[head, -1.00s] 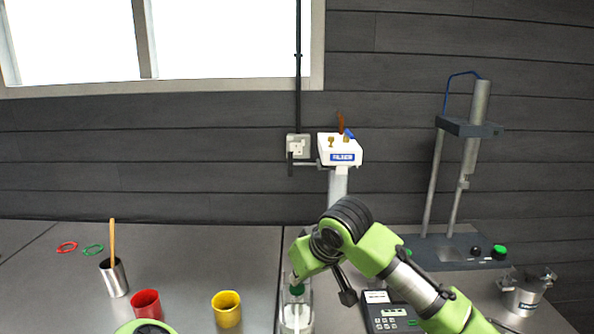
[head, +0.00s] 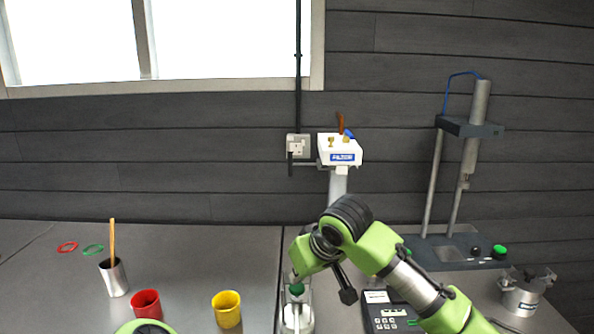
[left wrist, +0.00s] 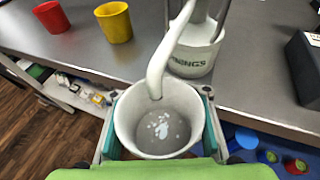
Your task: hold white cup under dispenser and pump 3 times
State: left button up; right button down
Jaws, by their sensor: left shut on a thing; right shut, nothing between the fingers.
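The white cup (left wrist: 158,118) is upright in the left wrist view, with some white liquid in patches on its grey-looking bottom. My left gripper (left wrist: 160,125) is shut on it, one finger on each side. The dispenser (left wrist: 192,60) stands on the counter behind the cup, its white spout ending over the cup's opening. In the head view the dispenser (head: 297,319) is at the bottom middle, with its lower part cut off. My right gripper (head: 297,280) is shut and empty, pointing down at the green pump top; whether they touch is unclear. The cup is not in the head view.
A red cup (head: 146,304), a yellow cup (head: 227,309) and a metal beaker (head: 113,277) with a wooden stick stand to the left. A dark meter (head: 390,313), a stand (head: 460,250) and a metal pot (head: 525,295) are to the right.

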jog(key=shift+s+f, duration=0.1)
jog(key=shift+f, duration=1.3)
jog(key=shift+r, duration=1.7)
notch_tip(320, 180, up, 6)
dwell(0.5)
